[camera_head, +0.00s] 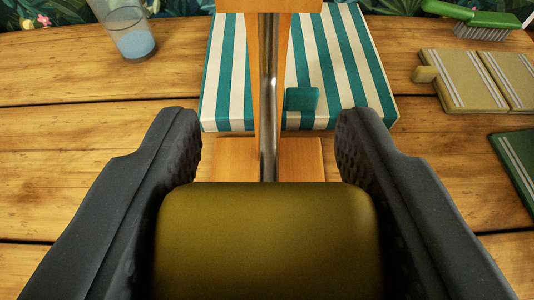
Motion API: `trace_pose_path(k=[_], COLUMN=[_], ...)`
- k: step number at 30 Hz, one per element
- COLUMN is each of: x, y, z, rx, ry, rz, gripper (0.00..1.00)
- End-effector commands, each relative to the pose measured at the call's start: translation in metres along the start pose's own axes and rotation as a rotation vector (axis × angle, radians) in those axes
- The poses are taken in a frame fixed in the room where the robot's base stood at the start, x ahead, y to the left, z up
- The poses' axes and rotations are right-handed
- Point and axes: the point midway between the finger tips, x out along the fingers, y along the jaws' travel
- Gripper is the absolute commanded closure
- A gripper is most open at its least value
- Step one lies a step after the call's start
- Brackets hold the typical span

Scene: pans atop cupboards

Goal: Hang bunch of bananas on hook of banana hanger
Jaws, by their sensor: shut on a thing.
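My gripper (267,120) has its two dark padded fingers on either side of a smooth olive-yellow thing, taken as the bunch of bananas (267,240), and is shut on it. Only this rounded end of the bunch shows, at the bottom middle; the rest is out of view. The banana hanger (253,95) stands straight ahead, beyond the bunch. It has an orange wooden upright, a shiny metal rod and a wooden base, partly hidden behind the bunch. A wooden piece crosses at the top edge. I cannot make out the hook.
A teal and white striped box-like thing (345,60) lies behind the hanger. A glass (130,32) stands at the upper left. A green brush (480,18), olive striped pieces (465,80) and a dark green piece (520,160) lie right. The wooden table is clear at left.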

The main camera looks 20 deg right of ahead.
Motion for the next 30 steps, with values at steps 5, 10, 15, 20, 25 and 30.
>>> trace_pose_path(k=[5,10,15,20,25,30], x=[0.000,0.000,0.000,0.000,-0.007,-0.027], y=[-0.001,-0.001,-0.001,-0.001,-0.002,-0.002], z=[-0.002,-0.002,-0.001,0.000,-0.001,-0.001], rx=[0.001,0.001,0.000,0.000,-0.001,-0.001], ry=[0.003,0.004,0.002,0.001,0.002,0.003], rz=[-0.001,-0.001,-0.001,-0.001,-0.002,-0.003], gripper=[1.00,0.53,0.33,0.33,0.33,0.33])
